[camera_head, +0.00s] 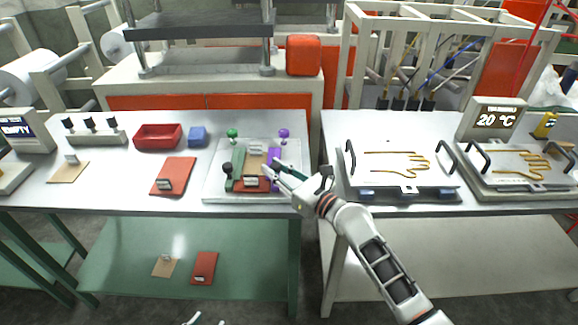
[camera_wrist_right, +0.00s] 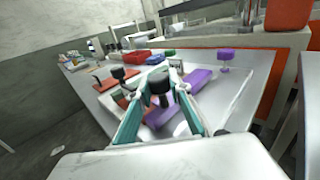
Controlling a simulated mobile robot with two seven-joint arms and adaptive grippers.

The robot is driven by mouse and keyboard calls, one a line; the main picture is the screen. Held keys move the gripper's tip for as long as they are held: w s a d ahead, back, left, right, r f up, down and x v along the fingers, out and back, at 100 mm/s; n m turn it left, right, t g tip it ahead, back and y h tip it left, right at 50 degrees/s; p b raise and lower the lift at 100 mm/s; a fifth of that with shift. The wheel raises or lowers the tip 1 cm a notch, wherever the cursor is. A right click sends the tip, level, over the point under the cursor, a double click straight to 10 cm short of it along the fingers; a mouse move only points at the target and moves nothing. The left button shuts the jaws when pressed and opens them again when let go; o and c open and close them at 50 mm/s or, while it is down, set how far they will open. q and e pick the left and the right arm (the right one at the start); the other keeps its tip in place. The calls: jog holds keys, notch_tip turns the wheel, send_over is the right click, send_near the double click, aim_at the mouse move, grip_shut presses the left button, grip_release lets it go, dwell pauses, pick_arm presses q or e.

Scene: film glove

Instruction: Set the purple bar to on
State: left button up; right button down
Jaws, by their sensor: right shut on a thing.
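The purple bar (camera_head: 273,155) lies on the right side of a pale fixture plate (camera_head: 212,185) on the left table. In the right wrist view the purple bar (camera_wrist_right: 197,77) runs away beneath the fingers, with a black knob (camera_wrist_right: 158,84) near its close end. My right gripper (camera_head: 272,170) reaches in from the lower right and is shut on that black knob; its fingers (camera_wrist_right: 160,95) stand on either side of it. A green bar (camera_head: 238,168) with its own black knob (camera_head: 227,167) is on the fixture's left. Two small pale tips at the bottom edge may be my left gripper.
Tan and red pieces lie between the bars. A red tray (camera_head: 158,137), a blue block (camera_head: 198,136) and a red plate (camera_head: 174,176) are to the left. Heated plates (camera_head: 400,165) stand on the right table.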

jog(key=c, duration=1.8)
grip_release()
jog(key=v, duration=1.2)
